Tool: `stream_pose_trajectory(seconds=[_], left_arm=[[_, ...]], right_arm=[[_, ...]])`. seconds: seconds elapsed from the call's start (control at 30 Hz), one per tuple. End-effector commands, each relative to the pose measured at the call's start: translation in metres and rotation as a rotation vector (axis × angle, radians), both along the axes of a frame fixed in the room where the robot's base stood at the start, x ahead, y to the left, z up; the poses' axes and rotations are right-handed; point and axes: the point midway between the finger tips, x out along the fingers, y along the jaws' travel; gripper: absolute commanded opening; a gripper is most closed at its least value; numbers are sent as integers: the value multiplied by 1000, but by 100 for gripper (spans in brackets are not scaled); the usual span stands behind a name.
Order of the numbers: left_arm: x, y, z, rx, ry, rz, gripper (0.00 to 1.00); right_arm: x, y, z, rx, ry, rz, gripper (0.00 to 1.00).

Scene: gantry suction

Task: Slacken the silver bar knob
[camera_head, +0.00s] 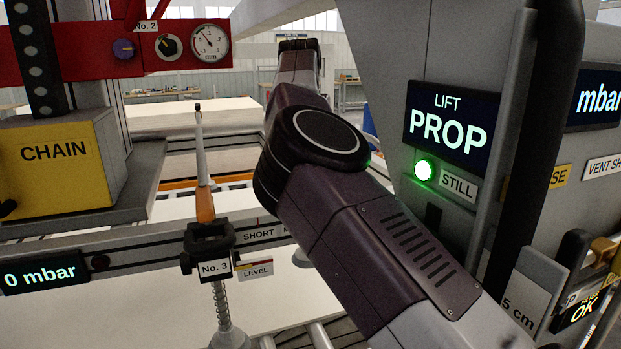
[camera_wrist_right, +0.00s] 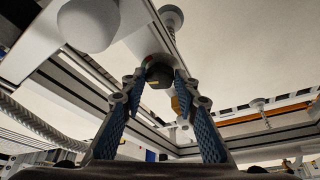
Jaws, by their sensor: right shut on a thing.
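In the right wrist view, my right gripper (camera_wrist_right: 160,77) has its two blue-padded fingers closed on a dark, blocky knob (camera_wrist_right: 158,72) with a small yellow mark. The knob sits under a pale silver bar or beam (camera_wrist_right: 145,35). In the head view my right arm reaches away into the scene, and its gripper and the knob are hidden behind it or out of sight. I cannot tell from the frames how far the knob is turned. My left gripper is in neither view.
A black No. 3 clamp (camera_head: 208,240) with an orange-and-white lever (camera_head: 203,180) sits left of my arm. A yellow CHAIN box (camera_head: 60,160) stands at left. The LIFT PROP display (camera_head: 450,125) and lit green STILL lamp (camera_head: 424,170) are at right. A white round cup (camera_wrist_right: 88,22) hangs near my gripper.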

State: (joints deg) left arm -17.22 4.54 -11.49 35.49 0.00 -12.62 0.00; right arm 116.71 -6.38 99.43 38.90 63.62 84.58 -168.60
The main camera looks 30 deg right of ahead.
Motion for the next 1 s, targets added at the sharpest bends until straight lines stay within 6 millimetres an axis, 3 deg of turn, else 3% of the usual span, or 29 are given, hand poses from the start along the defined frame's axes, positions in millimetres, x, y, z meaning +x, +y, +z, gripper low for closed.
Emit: stream_pose_trajectory(seconds=[0.13, 0.6, 0.63, 0.7, 0.8, 1.0], left_arm=[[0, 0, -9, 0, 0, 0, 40], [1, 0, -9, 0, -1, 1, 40], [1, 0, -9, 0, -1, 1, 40], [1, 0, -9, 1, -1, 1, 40], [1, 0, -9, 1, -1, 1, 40], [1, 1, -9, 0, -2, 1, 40]], right_arm=[[0, 0, -1, 0, -2, 33, 4], [0, -1, 1, 0, -1, 47, 4], [0, -1, 1, 0, -1, 47, 29], [0, -1, 1, -1, -1, 47, 37], [0, -1, 1, 0, 0, 46, 46], [0, 0, 0, 0, 0, 46, 46]])
